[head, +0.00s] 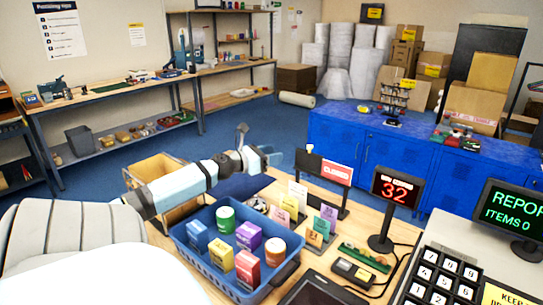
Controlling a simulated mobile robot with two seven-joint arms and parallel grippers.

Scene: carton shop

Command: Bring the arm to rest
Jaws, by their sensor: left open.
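My left arm reaches in from the left, across the counter's back edge. Its gripper (273,158) is at the arm's far end, small in view, with its jaws open and nothing seen between them. It is above and behind the blue basket (187,246), apart from it. My right gripper is not in the head view.
The basket holds several small boxes and tubs. Card stands (291,204), a red "32" display (397,189), a keypad (440,281) and a "CLOSED" sign (337,172) crowd the counter. Blue cabinets (345,146) stand beyond; blue floor (250,125) lies open between.

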